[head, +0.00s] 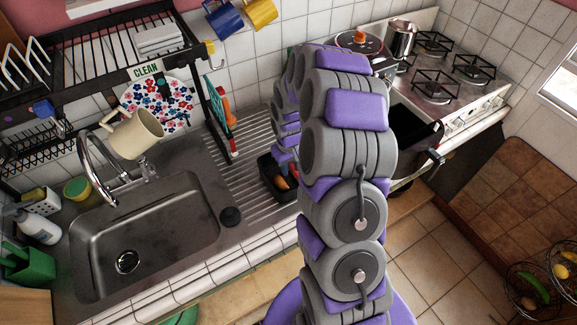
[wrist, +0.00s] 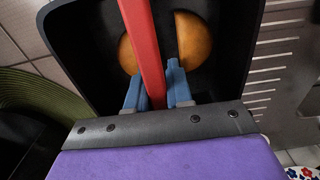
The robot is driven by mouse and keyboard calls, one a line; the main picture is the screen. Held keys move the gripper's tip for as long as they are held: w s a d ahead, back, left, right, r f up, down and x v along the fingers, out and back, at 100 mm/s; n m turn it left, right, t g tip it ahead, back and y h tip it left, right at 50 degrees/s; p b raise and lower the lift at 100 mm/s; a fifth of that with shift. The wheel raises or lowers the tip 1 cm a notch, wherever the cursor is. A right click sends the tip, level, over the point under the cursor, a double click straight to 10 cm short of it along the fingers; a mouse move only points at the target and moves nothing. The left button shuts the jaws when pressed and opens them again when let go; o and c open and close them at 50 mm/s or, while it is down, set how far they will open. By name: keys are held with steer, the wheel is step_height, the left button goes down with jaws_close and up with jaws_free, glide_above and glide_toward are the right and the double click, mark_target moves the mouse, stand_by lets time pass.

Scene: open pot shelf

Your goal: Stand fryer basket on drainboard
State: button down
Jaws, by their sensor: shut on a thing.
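The fryer basket (head: 268,186) is a black, open box with rounded corners over the right end of the ribbed drainboard (head: 244,165) in the head view. It also fills the upper part of the wrist view (wrist: 229,55). A rounded orange-brown thing (wrist: 193,40) is inside it, partly behind a red bar (wrist: 141,40). My gripper (wrist: 157,85) is shut on the red bar with its blue fingers on either side. My arm hides part of the basket in the head view. I cannot tell whether the basket touches the drainboard.
The sink (head: 140,245) with its tap (head: 97,165) is left of the drainboard. A black dish rack (head: 95,75) stands behind, with a cream mug (head: 136,135) and flowered plate (head: 168,97) near it. A dark open box (head: 415,128) and the stove (head: 440,75) are at right.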

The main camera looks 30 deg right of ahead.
steer(key=shift+a, duration=0.1)
steer(key=c, duration=1)
jaws_free()
steer(key=shift+a, duration=0.25)
steer(key=shift+d, duration=0.1)
